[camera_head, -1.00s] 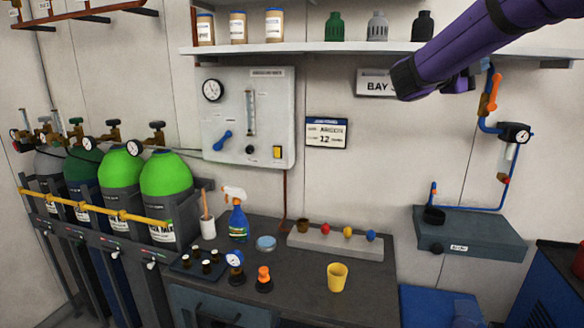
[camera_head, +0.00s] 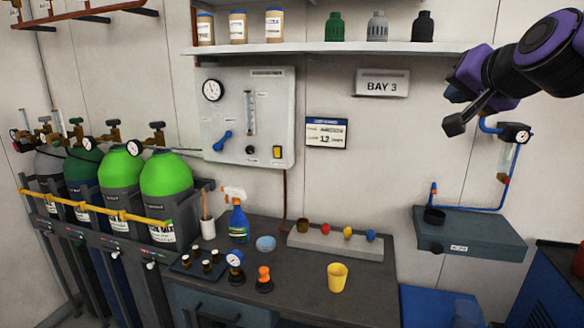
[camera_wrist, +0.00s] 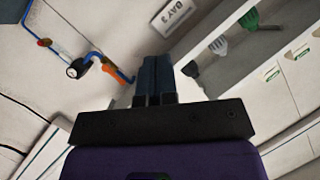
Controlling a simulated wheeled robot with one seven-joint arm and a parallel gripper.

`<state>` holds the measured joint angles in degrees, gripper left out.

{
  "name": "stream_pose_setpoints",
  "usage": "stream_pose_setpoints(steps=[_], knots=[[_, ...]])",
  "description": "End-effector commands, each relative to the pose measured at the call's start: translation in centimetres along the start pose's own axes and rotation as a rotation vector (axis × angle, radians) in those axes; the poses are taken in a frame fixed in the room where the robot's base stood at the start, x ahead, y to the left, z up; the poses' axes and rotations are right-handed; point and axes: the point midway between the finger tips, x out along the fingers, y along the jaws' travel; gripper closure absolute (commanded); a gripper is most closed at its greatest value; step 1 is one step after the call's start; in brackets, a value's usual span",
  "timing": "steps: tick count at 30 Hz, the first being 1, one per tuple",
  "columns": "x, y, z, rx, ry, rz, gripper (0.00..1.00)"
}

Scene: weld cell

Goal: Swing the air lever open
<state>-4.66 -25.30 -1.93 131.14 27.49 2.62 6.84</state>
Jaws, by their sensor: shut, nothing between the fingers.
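The orange air lever (camera_wrist: 109,69) shows in the wrist view on a blue pipe, left of my fingers and beside a round gauge (camera_wrist: 74,69). In the head view my arm hides the lever; the same gauge (camera_head: 514,134) and the blue pipe below it still show. My gripper (camera_wrist: 155,62) is shut and empty, its two dark fingers together. A gap shows between the fingers and the lever in the picture; their distance in depth cannot be told. In the head view my gripper (camera_head: 456,122) is in front of the wall, left of the gauge.
A BAY 3 sign (camera_head: 382,86) hangs left of my gripper. A grey box (camera_head: 470,236) sits below the pipe. A panel with a blue handle (camera_head: 222,141) and green-topped cylinders (camera_head: 165,175) stand at left.

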Motion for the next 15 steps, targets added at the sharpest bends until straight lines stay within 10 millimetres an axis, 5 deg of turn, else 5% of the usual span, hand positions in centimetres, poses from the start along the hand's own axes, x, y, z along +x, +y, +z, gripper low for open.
stream_pose_setpoints(steps=[9,15], knots=[[-9.9,6.9,11.6,-0.368,-0.485,0.154,1.00],[-14.6,10.9,15.6,-0.499,-0.685,0.264,1.00]])
